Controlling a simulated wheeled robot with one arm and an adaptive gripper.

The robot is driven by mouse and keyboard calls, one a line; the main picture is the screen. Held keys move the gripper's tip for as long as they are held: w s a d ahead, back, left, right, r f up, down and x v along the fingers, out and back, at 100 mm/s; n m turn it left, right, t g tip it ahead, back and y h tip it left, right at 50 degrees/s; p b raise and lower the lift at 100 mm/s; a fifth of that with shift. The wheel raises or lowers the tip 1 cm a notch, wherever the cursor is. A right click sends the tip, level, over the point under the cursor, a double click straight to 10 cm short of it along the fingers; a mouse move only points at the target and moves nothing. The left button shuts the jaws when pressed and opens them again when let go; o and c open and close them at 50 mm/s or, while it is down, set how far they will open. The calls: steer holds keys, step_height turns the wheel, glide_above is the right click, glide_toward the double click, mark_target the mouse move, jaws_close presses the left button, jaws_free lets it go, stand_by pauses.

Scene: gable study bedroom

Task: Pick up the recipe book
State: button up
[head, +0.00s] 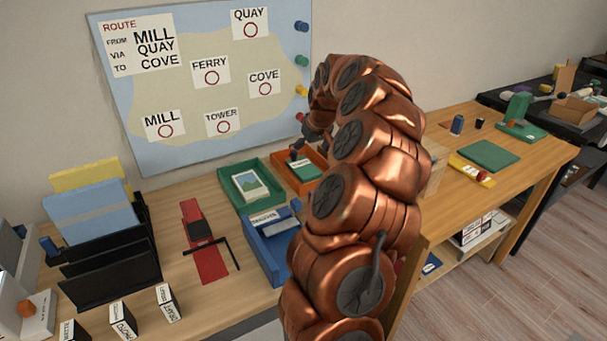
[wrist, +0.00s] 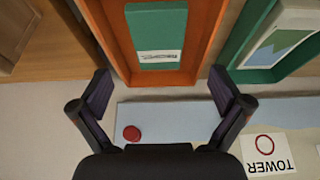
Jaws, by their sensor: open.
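A green book (wrist: 157,28) with a white label lies in an orange tray (wrist: 208,45). The label's lettering is too small to read, so I cannot confirm it is the recipe book. In the head view the green book (head: 306,169) shows in the orange tray at the back of the desk, left of my arm. My gripper (wrist: 163,97) is open and empty. Its fingers are spread wide, and the tray's near edge appears just beyond their tips. In the head view my gripper (head: 301,146) is small and dark above the tray, partly hidden by my arm.
A green tray (head: 226,193) with a picture card stands left of the orange tray, and a blue tray (head: 268,258) stands in front. The wall map (head: 210,80) rises close behind. A light wooden box (head: 434,165) shows right of my arm.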

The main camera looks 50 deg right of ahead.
mark_target(304, 168)
steer(key=shift+p+x, duration=0.35)
steer(key=shift+x, duration=3.35)
steer(key=shift+d, duration=0.1)
steer(key=shift+c, duration=0.4)
steer(key=c, duration=1.1)
steer(key=shift+r, duration=0.15)
